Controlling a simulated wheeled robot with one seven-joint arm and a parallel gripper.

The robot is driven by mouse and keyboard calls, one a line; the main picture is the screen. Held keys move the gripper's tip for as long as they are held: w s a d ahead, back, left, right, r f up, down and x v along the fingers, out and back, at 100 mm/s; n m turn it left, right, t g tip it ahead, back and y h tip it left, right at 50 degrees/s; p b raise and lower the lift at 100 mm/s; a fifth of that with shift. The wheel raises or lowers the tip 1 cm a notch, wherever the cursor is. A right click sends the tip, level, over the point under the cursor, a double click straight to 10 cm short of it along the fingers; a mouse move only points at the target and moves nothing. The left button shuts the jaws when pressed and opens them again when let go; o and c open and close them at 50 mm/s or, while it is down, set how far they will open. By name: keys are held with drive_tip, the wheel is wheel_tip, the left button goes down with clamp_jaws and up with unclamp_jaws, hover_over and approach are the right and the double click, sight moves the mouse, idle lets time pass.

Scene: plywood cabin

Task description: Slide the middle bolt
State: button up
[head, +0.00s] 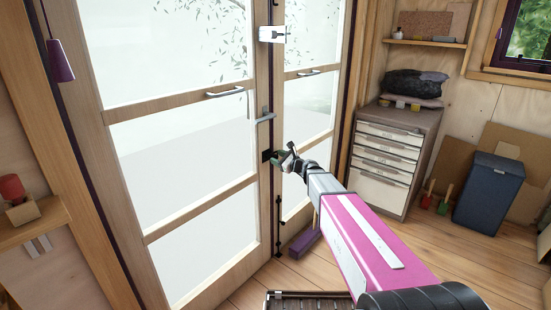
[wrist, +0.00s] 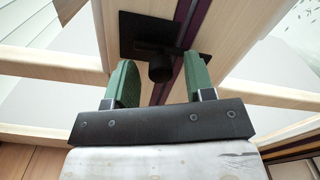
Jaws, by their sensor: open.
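The middle bolt (wrist: 160,70) is a black knob on a dark plate, fixed where the two glazed door leaves meet. In the head view the bolt (head: 267,155) shows as a small black fitting below the lever handle, partly beside my gripper. My gripper (head: 283,157) is at the bolt's height, close to the door. In the wrist view my gripper (wrist: 160,88) is open, with one green finger on each side of the knob. The knob lies between the fingers; I cannot tell whether either finger touches it.
A grey lever handle (head: 265,118) is just above the bolt, and a white box (head: 272,34) is higher up. A drawer cabinet (head: 389,155) and a dark blue bin (head: 488,190) stand to the right. A purple block (head: 305,243) lies on the floor by the door.

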drive_tip(key=shift+x, duration=0.9)
clamp_jaws()
drive_tip(key=shift+s+a, duration=0.6)
drive_tip(key=shift+s, duration=0.2)
drive_tip(key=shift+s+a, duration=0.6)
drive_tip(key=shift+s, duration=0.2)
unclamp_jaws()
